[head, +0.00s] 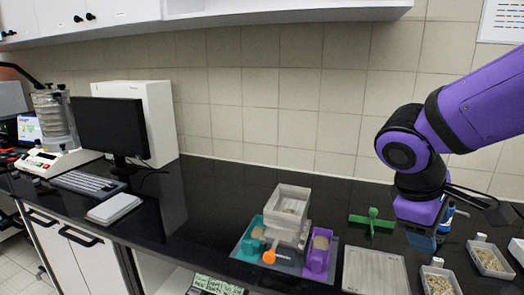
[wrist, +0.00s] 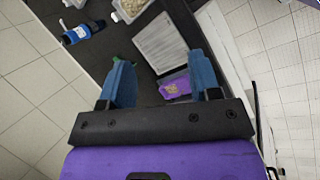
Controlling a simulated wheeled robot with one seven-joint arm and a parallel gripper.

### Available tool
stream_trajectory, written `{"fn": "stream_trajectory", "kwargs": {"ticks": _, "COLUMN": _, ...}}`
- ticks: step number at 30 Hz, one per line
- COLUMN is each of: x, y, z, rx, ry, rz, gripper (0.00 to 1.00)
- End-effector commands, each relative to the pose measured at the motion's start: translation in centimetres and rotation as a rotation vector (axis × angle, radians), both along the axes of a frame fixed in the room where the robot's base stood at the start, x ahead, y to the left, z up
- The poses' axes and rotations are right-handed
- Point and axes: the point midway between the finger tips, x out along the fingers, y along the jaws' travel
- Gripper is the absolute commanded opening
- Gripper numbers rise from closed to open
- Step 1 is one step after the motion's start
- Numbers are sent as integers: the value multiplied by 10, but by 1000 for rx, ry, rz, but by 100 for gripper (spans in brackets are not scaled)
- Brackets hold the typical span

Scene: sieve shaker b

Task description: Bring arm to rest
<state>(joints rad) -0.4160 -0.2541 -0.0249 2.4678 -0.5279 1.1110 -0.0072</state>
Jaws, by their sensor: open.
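My purple arm comes in from the right of the head view, with my gripper (head: 422,240) pointing down above the right part of the black counter. In the wrist view the two blue fingers of my gripper (wrist: 165,85) stand wide apart with nothing between them but the counter scene beyond. The gripper looks empty.
A white box (head: 290,200) stands among teal and purple (head: 318,255) containers on a grey tray. Trays of granules (head: 488,260) lie at the right. A monitor (head: 110,128), keyboard (head: 88,184) and sieve shaker (head: 55,125) stand left. The counter middle-left is clear. A wall cabinet hangs above.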

Motion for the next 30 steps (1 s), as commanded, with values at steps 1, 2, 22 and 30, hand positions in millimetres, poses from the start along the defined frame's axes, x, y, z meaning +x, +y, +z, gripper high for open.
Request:
{"fn": "stream_trajectory", "kwargs": {"ticks": 1, "x": -7, "y": -6, "z": 7, "rx": 56, "ry": -39, "rz": -57, "gripper": 57}}
{"fn": "stream_trajectory", "kwargs": {"ticks": 2, "x": -11, "y": -9, "z": 11, "rx": 91, "ry": -61, "rz": -88, "gripper": 57}}
{"fn": "stream_trajectory", "kwargs": {"ticks": 22, "x": -71, "y": -24, "z": 76, "rx": 622, "ry": -520, "rz": -547, "gripper": 57}}
{"fn": "stream_trajectory", "kwargs": {"ticks": 30, "x": -71, "y": -24, "z": 77, "rx": 629, "ry": -527, "rz": -552, "gripper": 57}}
